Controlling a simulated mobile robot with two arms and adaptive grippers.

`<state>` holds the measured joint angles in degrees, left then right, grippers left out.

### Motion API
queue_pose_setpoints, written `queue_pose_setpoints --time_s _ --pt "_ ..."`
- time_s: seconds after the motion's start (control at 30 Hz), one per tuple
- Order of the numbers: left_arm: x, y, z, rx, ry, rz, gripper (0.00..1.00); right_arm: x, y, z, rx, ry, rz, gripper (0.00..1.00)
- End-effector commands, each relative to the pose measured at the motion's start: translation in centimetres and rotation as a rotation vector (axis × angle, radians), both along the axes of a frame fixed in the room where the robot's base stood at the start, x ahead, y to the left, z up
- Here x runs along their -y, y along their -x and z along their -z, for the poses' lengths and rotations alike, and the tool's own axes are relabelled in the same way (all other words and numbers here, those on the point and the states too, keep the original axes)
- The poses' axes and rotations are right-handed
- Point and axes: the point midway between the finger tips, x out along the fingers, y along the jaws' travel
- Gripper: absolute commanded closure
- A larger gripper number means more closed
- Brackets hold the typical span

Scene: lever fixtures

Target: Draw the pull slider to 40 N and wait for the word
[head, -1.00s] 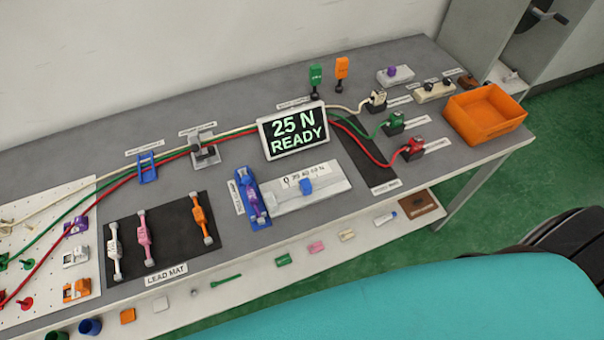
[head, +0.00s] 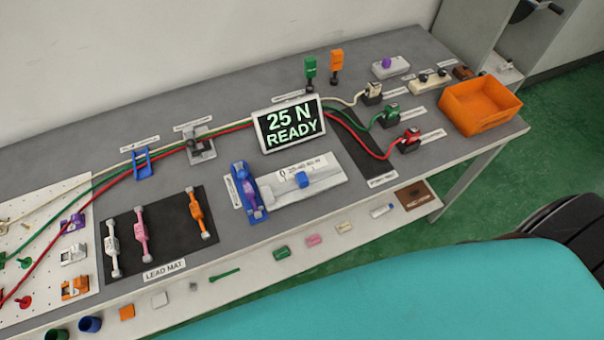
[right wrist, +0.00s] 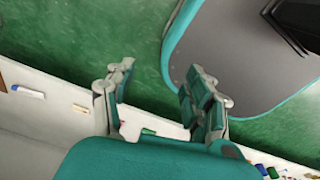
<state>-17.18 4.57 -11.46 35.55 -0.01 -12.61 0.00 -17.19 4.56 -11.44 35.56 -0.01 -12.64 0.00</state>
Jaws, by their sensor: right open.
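The pull slider is a blue block (head: 302,180) on a light grey track plate (head: 325,185) with a printed scale, near the bench's front edge. The display (head: 288,123) behind it reads "25 N READY". A blue holder (head: 238,178) with a purple lead (head: 250,192) in it stands at the plate's left end. My right gripper (right wrist: 155,100) shows in the right wrist view, open and empty, over the floor and the shelf edge, away from the slider. My left gripper is not in view.
An orange bin (head: 485,106) stands at the bench's right end. A dark lead mat (head: 170,228) with several leads lies left of the slider. Red, green and cream cables run behind it to several plugs. A lower shelf (head: 250,262) juts out below the bench front.

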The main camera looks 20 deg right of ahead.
Motion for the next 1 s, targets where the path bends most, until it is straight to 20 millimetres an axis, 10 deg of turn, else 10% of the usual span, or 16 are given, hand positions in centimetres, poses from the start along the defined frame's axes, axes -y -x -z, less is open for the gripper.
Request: queue_pose_setpoints --time_s 0.27,0.47,0.7,1.0 --pt "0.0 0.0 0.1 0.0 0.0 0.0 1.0 -0.2 -1.5 -0.5 0.012 -0.002 0.001 0.54" --pt "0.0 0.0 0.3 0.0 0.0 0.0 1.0 -1.6 -8.3 -4.3 0.054 -0.01 0.009 0.54" --pt "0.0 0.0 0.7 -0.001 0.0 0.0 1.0 -2.9 -16.1 -13.9 0.108 -0.017 0.023 0.54" --pt "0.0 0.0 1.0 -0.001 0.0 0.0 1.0 -4.1 -21.1 -26.8 0.171 -0.047 0.04 0.54"
